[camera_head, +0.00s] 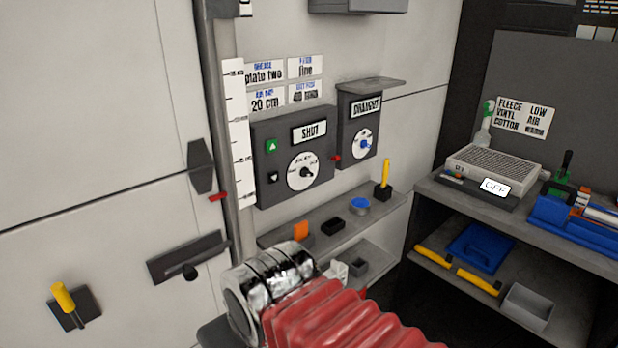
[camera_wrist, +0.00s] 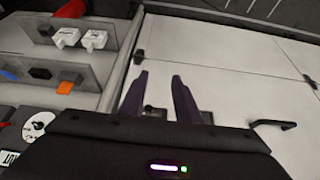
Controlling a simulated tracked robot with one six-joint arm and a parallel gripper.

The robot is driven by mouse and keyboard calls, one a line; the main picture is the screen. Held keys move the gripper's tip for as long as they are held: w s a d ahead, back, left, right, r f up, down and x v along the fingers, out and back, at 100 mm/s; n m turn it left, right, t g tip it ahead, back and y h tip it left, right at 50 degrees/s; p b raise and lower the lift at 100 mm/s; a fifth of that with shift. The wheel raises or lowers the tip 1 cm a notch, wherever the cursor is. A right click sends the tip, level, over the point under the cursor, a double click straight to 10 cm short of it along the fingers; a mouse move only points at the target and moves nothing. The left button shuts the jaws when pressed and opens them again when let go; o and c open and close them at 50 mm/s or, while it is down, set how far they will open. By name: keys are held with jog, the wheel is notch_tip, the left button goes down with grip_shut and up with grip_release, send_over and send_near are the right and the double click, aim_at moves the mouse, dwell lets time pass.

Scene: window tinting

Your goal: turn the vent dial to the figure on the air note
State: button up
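A dark box with a SHUT sign (camera_head: 309,132) carries a white round dial (camera_head: 306,172) with a black knob. A smaller box marked DRAUGHT carries a dial with a blue knob (camera_head: 363,145). Neither is labelled vent, so I cannot tell which is the vent dial. Above the SHUT box, the note reading 20 cm (camera_head: 265,101) seems headed with air; its small print is blurred. In the wrist view a white dial (camera_wrist: 38,125) shows at the left edge. My gripper (camera_wrist: 158,80) is open and empty, right of that dial and apart from it. Its fingers are hidden in the head view.
A vertical scale (camera_head: 238,135) stands left of the SHUT box. Below, a shelf (camera_head: 335,232) holds an orange block, a black block, a blue round item and a yellow stick. A yellow-handled lever (camera_head: 63,297) is at lower left. A workbench (camera_head: 430,188) stands right.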

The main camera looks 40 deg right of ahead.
dwell(0.3)
jog(key=w+d+m+t+y, duration=0.2)
jog(key=w+d+m+y, duration=0.3)
jog(key=w, duration=0.5)
jog(key=w+d+m+t+y, duration=0.1)
jog(key=w+d+m+y, duration=0.2)
jog(key=w+d+m, duration=0.5)
jog(key=w+d+m+t+h, duration=0.1)
jog(key=d+m+t+h, duration=0.2)
jog(key=d, duration=1.3)
jog(key=w+d+f+m+t+h, duration=0.1)
jog(key=d+m+t+h, duration=0.3)
jog(key=d, duration=1.2)
jog(key=shift+m+t+h, duration=0.3)
jog(key=shift+m+t, duration=0.8)
jog(key=shift+t, duration=0.1)
jog(key=shift+w, duration=0.15)
